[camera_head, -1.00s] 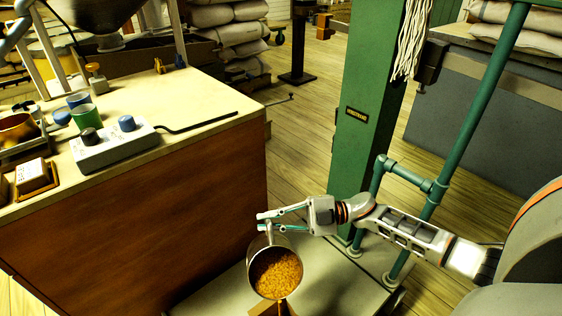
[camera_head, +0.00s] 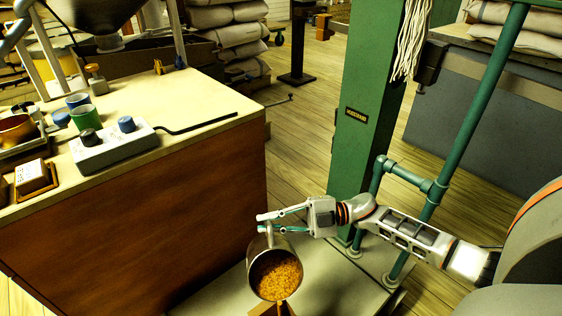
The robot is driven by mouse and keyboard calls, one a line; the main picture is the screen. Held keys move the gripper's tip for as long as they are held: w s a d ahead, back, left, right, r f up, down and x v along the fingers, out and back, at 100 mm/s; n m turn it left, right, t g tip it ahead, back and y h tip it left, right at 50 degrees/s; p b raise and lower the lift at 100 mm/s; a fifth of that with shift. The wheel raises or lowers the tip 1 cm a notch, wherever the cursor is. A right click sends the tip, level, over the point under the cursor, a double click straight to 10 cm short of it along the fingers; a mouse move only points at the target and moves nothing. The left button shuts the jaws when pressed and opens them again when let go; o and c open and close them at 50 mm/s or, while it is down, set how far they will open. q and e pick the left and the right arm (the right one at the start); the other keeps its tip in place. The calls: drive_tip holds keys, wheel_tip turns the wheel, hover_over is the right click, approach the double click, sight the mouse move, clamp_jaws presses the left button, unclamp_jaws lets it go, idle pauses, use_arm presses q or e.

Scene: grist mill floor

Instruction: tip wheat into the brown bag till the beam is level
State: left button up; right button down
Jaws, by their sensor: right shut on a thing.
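My right gripper (camera_head: 266,223) is shut on the handle of a metal jug (camera_head: 251,252). The jug is tipped with its mouth towards me and holds golden wheat (camera_head: 276,276). A little wheat shows at its lower lip. Below the lip, the top of the brown bag (camera_head: 264,310) shows at the bottom edge of the picture, on a pale platform (camera_head: 325,289). Most of the bag is hidden by the jug or cut off by the frame. I cannot make out the beam. My left gripper is not in view.
A wooden bench (camera_head: 180,126) at the left bears a grey control box (camera_head: 115,145), a green cup (camera_head: 86,117) and a brass pan (camera_head: 16,130). A green post (camera_head: 366,110) and a teal pipe (camera_head: 477,105) rise behind my right arm.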

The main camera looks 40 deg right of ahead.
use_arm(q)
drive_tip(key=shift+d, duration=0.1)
use_arm(e)
drive_tip(key=shift+s+a+r+n, duration=0.45)
drive_tip(key=shift+s+r+n, duration=0.1)
drive_tip(key=shift+n, duration=0.35)
idle(2.4)
drive_tip(key=w+d+m, duration=0.1)
drive_tip(key=m, duration=0.1)
drive_tip(key=w+f+m, duration=0.1)
drive_tip(key=w, duration=0.1)
drive_tip(key=shift+d+f+m, duration=0.15)
drive_tip(key=shift+d+m, duration=0.2)
drive_tip(key=shift+m, duration=0.05)
drive_tip(key=shift+s, duration=0.15)
drive_tip(key=shift+w+d+m+p, duration=0.1)
drive_tip(key=shift+w+m+p, duration=0.15)
drive_tip(key=shift+m+p, duration=0.1)
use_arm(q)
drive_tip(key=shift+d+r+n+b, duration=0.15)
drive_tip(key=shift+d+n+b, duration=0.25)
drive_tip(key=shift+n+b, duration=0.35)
use_arm(e)
drive_tip(key=w+d+f+m, duration=0.3)
drive_tip(key=w+f+m, duration=0.2)
drive_tip(key=f+m, duration=0.3)
drive_tip(key=shift+d+f, duration=0.15)
drive_tip(key=shift+f, duration=0.15)
